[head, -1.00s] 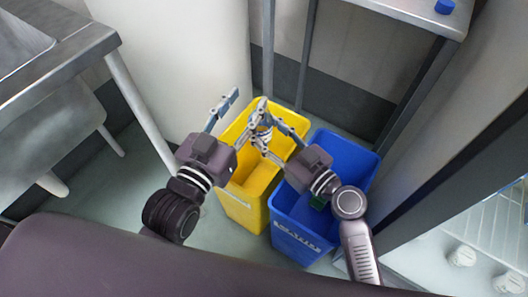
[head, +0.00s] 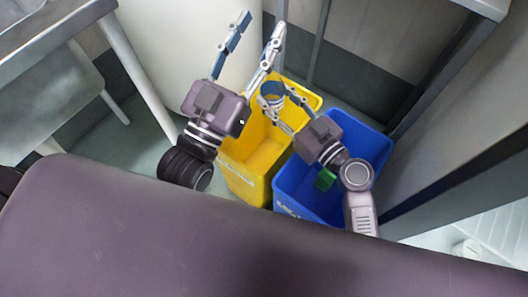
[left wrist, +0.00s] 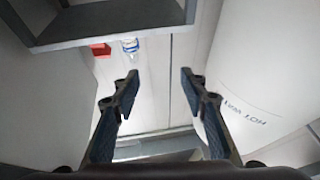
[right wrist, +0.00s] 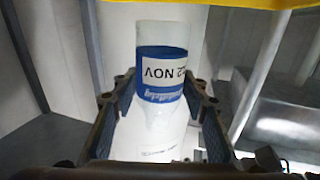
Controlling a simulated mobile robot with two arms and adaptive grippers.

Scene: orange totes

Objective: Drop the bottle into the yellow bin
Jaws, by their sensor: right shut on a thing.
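The bottle (head: 272,90) is clear and white with a blue label. It is in my right gripper (head: 280,104), over the back part of the yellow bin (head: 243,182). In the right wrist view, the bottle (right wrist: 162,75) stands between the two fingers of my right gripper (right wrist: 158,100), which are shut on it. My left gripper (head: 260,28) is higher, up and left of the bottle, with its fingers apart. In the left wrist view, my left gripper (left wrist: 158,82) is open and empty.
A blue bin (head: 305,195) stands right of the yellow bin, with a green thing (head: 325,180) in it. A metal table (head: 60,40) is at the left. A small bottle-like thing (left wrist: 130,45) and a red thing (left wrist: 100,49) show in the left wrist view.

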